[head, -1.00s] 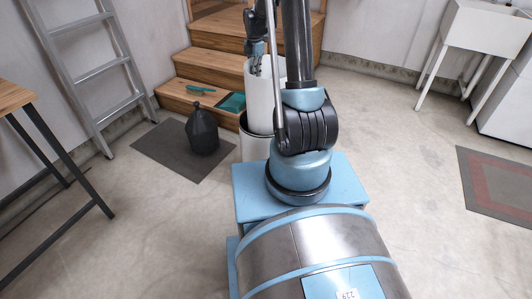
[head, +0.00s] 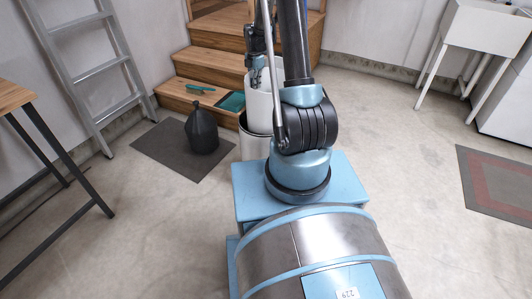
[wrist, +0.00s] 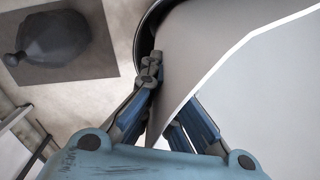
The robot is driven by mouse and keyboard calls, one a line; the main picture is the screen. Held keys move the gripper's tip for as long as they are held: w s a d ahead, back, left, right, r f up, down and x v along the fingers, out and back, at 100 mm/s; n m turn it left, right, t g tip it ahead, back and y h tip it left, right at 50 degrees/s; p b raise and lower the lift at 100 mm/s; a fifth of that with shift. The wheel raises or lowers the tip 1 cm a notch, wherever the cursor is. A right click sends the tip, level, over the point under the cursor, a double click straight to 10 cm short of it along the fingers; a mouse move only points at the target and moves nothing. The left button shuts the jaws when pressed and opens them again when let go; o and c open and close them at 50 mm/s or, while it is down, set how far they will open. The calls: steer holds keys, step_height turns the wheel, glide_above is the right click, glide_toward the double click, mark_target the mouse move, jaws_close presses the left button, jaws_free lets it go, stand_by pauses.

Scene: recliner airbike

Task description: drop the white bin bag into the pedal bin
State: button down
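The white bin bag (head: 264,108) stands upright like a tall open tube, its lower end inside the rim of the white pedal bin (head: 252,149). My gripper (head: 257,73) is at the bag's upper edge, with its fingers on either side of the bag wall. In the wrist view the bag (wrist: 215,60) fills the upper right, and my gripper (wrist: 168,92) pinches its edge. The bin's dark rim (wrist: 144,38) curves behind the bag. My arm and base hide part of the bag and bin in the head view.
A dark knotted sack (head: 202,131) sits on a grey mat (head: 160,148) left of the bin. Wooden steps (head: 205,68) rise behind, with a green dustpan (head: 232,102) and brush (head: 200,89). A ladder (head: 90,65) leans at left.

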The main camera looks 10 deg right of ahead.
steer(key=c, duration=1.7)
jaws_free()
steer(key=shift+r, duration=0.1)
step_height(320, 180, up, 12)
steer(key=shift+f, duration=0.1)
